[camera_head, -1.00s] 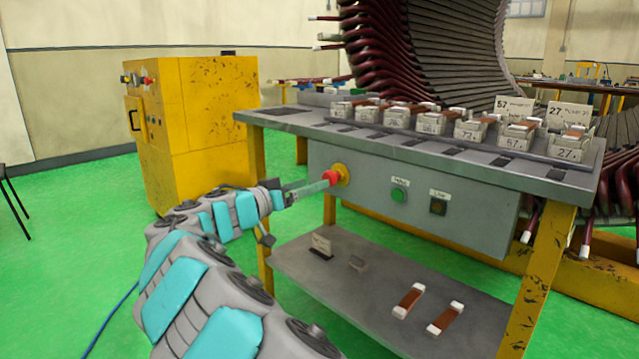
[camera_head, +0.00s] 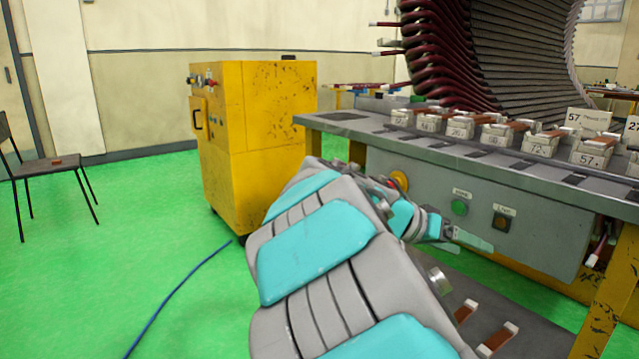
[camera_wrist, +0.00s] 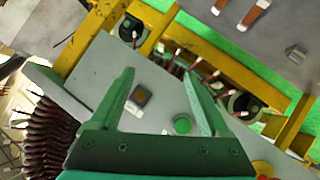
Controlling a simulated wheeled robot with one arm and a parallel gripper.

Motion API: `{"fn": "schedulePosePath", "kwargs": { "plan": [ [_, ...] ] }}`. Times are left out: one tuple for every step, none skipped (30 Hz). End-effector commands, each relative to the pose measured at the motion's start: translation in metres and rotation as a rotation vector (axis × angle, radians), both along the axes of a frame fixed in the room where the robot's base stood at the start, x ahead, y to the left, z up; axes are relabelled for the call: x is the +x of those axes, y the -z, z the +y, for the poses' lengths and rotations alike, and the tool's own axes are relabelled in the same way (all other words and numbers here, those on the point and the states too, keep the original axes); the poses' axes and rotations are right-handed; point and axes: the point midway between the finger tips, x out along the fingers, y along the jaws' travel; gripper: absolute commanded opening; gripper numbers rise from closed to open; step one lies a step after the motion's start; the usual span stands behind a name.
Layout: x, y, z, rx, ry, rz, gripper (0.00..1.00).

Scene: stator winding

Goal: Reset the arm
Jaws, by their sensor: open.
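My gripper (camera_head: 474,240) is in front of the grey control panel (camera_head: 410,175) of the bench, below the green button. Its two green fingers stand wide apart with nothing between them in the wrist view (camera_wrist: 159,75). My arm is bent and fills the middle of the head view. The panel's green button (camera_head: 459,207) and dark square button (camera_head: 502,223) show to the right of the arm. In the wrist view, the green button (camera_wrist: 183,125) and dark button (camera_wrist: 141,95) lie beyond the fingers. The red stop button is mostly hidden by the arm.
The bench top (camera_head: 345,127) carries several numbered holders. Its lower shelf holds two brown-and-white pieces (camera_head: 497,338). A yellow cabinet (camera_head: 265,150) stands behind my arm. A chair (camera_head: 50,168) is far left.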

Motion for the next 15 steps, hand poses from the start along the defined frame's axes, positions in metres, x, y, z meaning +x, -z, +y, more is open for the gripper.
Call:
{"fn": "schedulePosePath", "kwargs": {
  "plan": [
    [-0.029,0.01,-0.012,0.07,0.018,0.059,0.8],
    [-0.044,0.019,-0.015,0.116,0.021,0.1,0.8],
    [-0.066,0.031,-0.019,0.177,0.021,0.155,0.8],
    [-0.081,0.04,-0.02,0.225,0.016,0.193,0.8],
    [-0.095,0.049,-0.019,0.272,0.007,0.233,0.8],
    [-0.116,0.062,-0.017,0.339,-0.009,0.284,0.8],
    [-0.131,0.071,-0.013,0.388,-0.025,0.319,0.8],
    [-0.144,0.08,-0.008,0.438,-0.044,0.355,0.8],
    [-0.164,0.092,0.0,0.505,-0.075,0.401,0.8],
    [-0.178,0.1,0.007,0.556,-0.102,0.434,0.8],
    [-0.191,0.108,0.015,0.605,-0.133,0.467,0.8],
    [-0.209,0.115,0.026,0.663,-0.176,0.51,0.8],
    [-0.222,0.119,0.033,0.702,-0.212,0.538,0.8],
    [-0.233,0.122,0.04,0.737,-0.249,0.565,0.8],
    [-0.249,0.128,0.051,0.783,-0.3,0.6,0.8]
  ]
}}
